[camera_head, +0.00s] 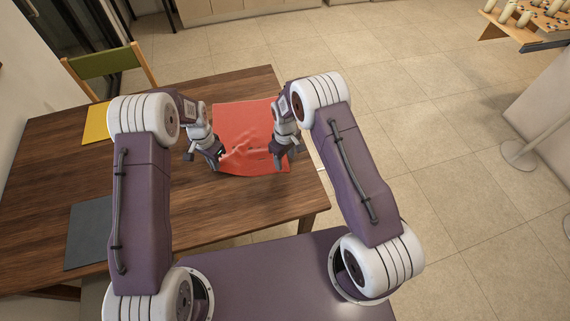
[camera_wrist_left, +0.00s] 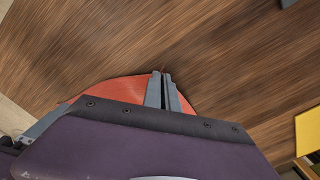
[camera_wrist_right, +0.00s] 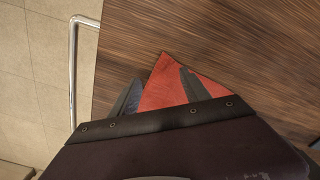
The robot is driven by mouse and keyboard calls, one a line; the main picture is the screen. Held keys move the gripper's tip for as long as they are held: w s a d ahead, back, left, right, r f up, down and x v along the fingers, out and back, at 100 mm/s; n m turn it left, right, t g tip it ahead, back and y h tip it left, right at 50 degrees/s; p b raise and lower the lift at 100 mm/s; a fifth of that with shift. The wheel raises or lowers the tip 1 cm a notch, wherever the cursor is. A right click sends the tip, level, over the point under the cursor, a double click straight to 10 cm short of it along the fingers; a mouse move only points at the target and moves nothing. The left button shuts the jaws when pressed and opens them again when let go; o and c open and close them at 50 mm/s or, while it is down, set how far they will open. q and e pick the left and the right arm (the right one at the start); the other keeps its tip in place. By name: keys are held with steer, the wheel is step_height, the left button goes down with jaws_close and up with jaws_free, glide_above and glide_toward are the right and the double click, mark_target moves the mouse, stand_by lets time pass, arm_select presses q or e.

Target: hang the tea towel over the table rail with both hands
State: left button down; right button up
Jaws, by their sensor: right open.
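The red tea towel (camera_head: 240,122) lies on the wooden table near its right edge, with wrinkles between my two grippers. My left gripper (camera_head: 221,158) is at the towel's near left part. In the left wrist view its fingers (camera_wrist_left: 162,78) are close together on the towel's edge. My right gripper (camera_head: 278,160) is at the near right part. In the right wrist view its fingers (camera_wrist_right: 160,88) are apart, with a towel corner (camera_wrist_right: 165,82) between them. The metal table rail (camera_wrist_right: 74,70) runs beside the table edge in that view.
The wooden table (camera_head: 240,205) has bare room in front of the towel. A yellow cloth or mat (camera_head: 96,124) lies at the left edge, by a green-backed chair (camera_head: 103,62). A grey mat (camera_head: 88,232) lies at the near left. Tiled floor is open to the right.

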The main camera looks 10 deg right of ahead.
steer(key=shift+f, duration=0.5)
jaws_close()
stand_by(0.3)
steer(key=shift+r, duration=2.5)
